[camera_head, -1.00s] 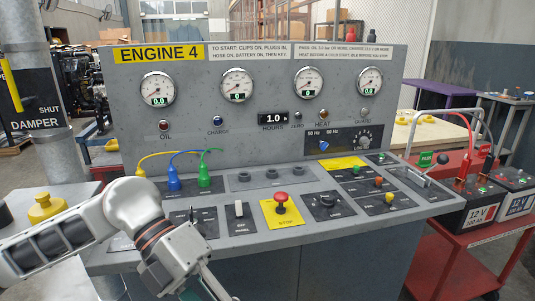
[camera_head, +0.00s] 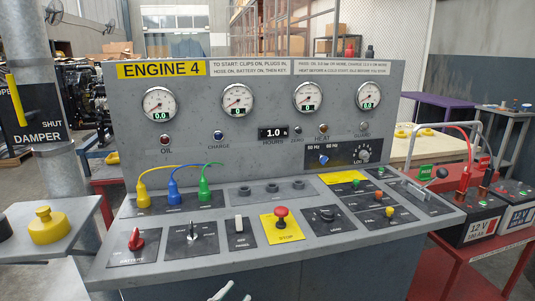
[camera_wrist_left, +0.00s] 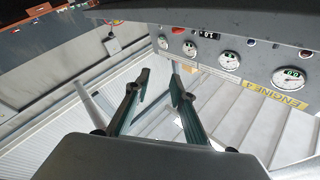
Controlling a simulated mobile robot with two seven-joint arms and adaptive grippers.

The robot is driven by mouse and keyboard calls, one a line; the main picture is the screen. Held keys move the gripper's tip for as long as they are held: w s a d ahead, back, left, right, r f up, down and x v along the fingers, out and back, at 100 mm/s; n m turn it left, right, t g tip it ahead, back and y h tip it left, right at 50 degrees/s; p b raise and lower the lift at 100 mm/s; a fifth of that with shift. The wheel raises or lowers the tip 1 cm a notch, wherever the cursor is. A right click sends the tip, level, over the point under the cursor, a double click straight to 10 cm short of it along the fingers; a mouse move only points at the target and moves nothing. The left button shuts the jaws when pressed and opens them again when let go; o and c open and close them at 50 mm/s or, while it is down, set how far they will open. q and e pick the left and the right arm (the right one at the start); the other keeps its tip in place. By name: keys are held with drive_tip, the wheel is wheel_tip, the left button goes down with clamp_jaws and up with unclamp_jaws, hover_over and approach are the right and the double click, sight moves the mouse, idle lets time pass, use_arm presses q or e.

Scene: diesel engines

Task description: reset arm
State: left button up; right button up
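My left gripper (camera_head: 234,292) shows only as pale fingertips at the bottom edge of the head view, below the console's front edge. In the left wrist view its two fingers (camera_wrist_left: 160,82) stand apart with nothing between them. The Engine 4 console (camera_head: 290,235) stands in front of me, and its gauges hang upside down at the top of the wrist view. A red battery switch (camera_head: 136,238) and a key switch (camera_head: 193,233) sit at its lower left. My right gripper is not in view.
Yellow, blue and green plugs (camera_head: 174,199) are seated on the console. A red stop button (camera_head: 281,217) stands on a yellow plate. A red cart (camera_head: 465,255) with batteries is at right.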

use_arm(q)
drive_tip(key=s+a+f+n+g+y, duration=0.2)
drive_tip(key=s+a+f+y, duration=0.1)
drive_tip(key=f, duration=0.7)
drive_tip(key=s+a+f+n+g+y, duration=0.2)
drive_tip(key=s+a+f, duration=0.3)
drive_tip(key=s+f, duration=0.3)
drive_tip(key=s+a+f+n+g+y, duration=0.2)
drive_tip(key=s+a+f+n+y, duration=0.1)
drive_tip(key=f, duration=0.9)
drive_tip(key=shift+s+a+n+g+y, duration=0.3)
drive_tip(key=shift+s+a+y, duration=0.55)
drive_tip(key=shift+s, duration=0.35)
